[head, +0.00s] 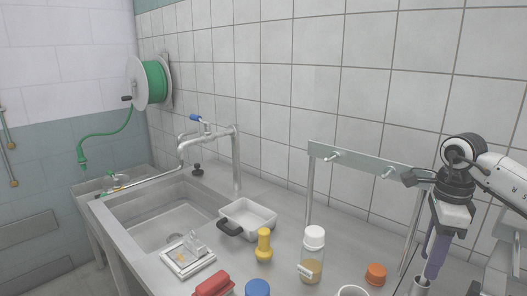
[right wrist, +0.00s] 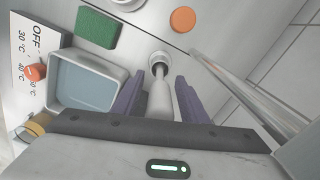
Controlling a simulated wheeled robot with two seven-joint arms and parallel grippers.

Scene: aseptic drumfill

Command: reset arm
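My right gripper (head: 434,268) is at the right of the head view, pointing down with purple fingers. In the right wrist view the gripper (right wrist: 160,88) has its two fingers apart. A pale grey, rod-like piece (right wrist: 161,98) with a round end shows between them, with a visible gap to each finger. I cannot tell whether it lies at fingertip depth or below. In the head view a metal cylinder (head: 420,286) stands just under the fingertips, partly cut off. My left gripper is not in view.
A steel sink (head: 165,225) with a tap is at left. A white-capped bottle (head: 312,262), yellow piece (head: 264,243), white tray (head: 262,215) and orange cap (head: 376,272) stand on the counter. A rail (head: 360,160) is fixed behind. The wrist view shows a green block (right wrist: 97,28).

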